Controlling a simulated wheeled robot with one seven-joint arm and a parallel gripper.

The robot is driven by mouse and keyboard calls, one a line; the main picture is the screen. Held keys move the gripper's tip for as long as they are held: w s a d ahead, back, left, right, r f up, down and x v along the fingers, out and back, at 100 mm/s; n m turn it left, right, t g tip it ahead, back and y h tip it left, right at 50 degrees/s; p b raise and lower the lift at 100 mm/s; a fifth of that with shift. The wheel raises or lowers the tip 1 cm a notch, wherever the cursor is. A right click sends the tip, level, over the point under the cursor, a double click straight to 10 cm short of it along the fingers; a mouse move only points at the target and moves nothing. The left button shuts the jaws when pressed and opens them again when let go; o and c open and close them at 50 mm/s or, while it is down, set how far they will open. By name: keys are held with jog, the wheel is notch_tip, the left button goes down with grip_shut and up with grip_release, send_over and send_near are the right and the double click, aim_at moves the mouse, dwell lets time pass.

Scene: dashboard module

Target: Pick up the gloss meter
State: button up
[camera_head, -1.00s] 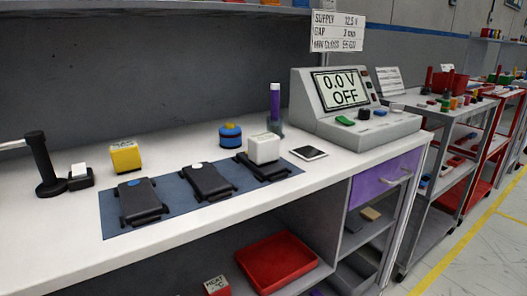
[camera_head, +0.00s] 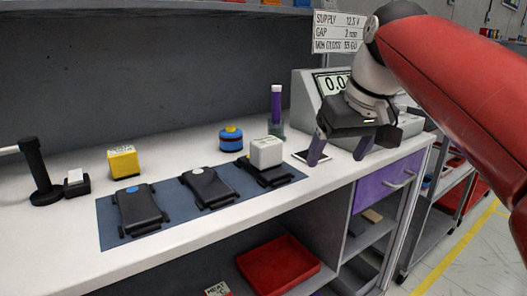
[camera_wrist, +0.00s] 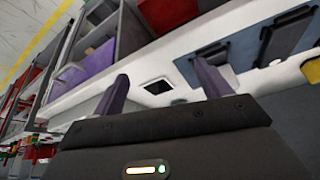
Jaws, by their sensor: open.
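No object carries a readable gloss meter label, so I cannot tell for certain which it is. A white block (camera_head: 266,152) sits on the rightmost black module (camera_head: 266,176) on the blue mat (camera_head: 172,217). A yellow box (camera_head: 123,161) with dark print stands behind the mat at the left.
The instrument console (camera_head: 306,105) stands behind my gripper, partly hidden by my arm. A black post (camera_head: 39,170) is at the left. A red tray (camera_head: 279,264) lies on the shelf below.

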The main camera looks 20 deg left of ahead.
aim_at(267, 141)
jog(key=w+a+r+n, duration=0.1)
jog(key=a, duration=0.3)
jog(key=w+a+r+n, duration=0.1)
jog(key=a, duration=0.3)
jog(key=a+r+n+g, duration=0.1)
jog(key=a, duration=0.2)
jog(key=shift+w+a+r+y, duration=0.3)
jog(key=shift+w+a+r, duration=0.05)
jog(key=shift+w+a, duration=0.05)
jog(key=shift+a+f+n, duration=0.25)
jog(key=shift+f+n, duration=0.05)
jog(key=shift+s+b+x, duration=0.15)
jog(key=shift+b+x, duration=0.1)
jog(key=shift+x, duration=1.5)
jog(key=shift+s+b+x, duration=0.15)
jog(key=shift+b+x, duration=0.05)
jog(key=shift+x, duration=1.55)
jog(key=shift+a, duration=0.15)
jog(key=c, duration=1.2)
